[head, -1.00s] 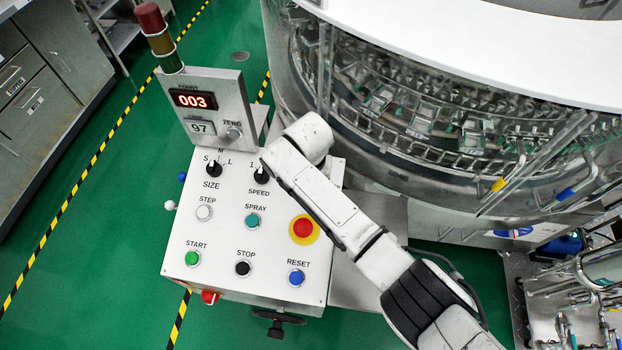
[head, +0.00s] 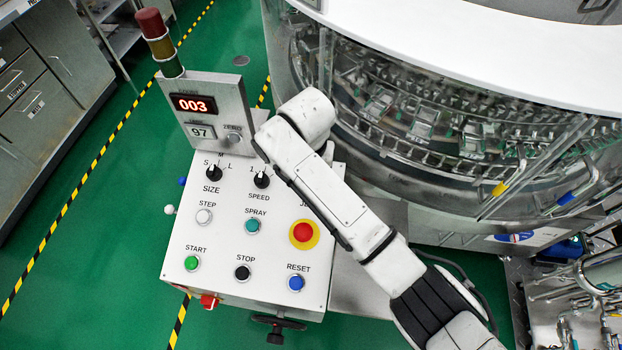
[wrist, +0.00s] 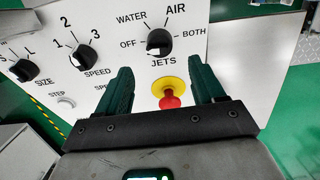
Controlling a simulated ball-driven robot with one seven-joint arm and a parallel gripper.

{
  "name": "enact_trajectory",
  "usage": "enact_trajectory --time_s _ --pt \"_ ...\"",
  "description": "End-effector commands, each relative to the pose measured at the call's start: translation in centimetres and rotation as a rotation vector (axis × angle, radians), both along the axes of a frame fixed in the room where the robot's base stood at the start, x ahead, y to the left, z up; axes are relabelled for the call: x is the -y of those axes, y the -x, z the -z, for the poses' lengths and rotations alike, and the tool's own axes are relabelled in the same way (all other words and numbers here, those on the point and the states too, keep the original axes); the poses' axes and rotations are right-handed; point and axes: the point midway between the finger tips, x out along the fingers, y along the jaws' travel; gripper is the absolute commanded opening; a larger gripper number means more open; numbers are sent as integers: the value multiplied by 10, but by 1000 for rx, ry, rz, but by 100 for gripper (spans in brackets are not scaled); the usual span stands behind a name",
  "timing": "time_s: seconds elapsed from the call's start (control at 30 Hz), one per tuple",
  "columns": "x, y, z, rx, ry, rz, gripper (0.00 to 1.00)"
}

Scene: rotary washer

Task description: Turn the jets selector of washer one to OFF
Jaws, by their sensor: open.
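The jets selector (wrist: 159,42) is a black round knob on the white panel in the wrist view. OFF is printed to its left, WATER and AIR above it, and BOTH to its right. A small white mark shows on the knob's lower left; I cannot tell for sure which label it points at. My gripper (wrist: 161,70) is open and empty, its two dark green fingers apart. In the picture the knob is just above the gap between the fingertips, apart from them. In the head view my arm hides the knob and the gripper.
On the panel (head: 221,229), the speed knob (head: 261,180) and size knob (head: 214,173) are left of my arm. A red emergency button (head: 303,233) on a yellow ring is below the jets label. The display box (head: 210,115) stands behind. The washer (head: 430,110) is to the right.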

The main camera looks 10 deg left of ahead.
Motion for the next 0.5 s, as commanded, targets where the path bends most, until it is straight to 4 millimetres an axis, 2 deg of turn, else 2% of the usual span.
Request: enact_trajectory --time_s 0.1,0.2,0.5 --pt "0 2 -17 1 -2 0 68" --pt "0 3 -25 0 -1 0 68" --pt "0 4 -30 0 0 0 68"
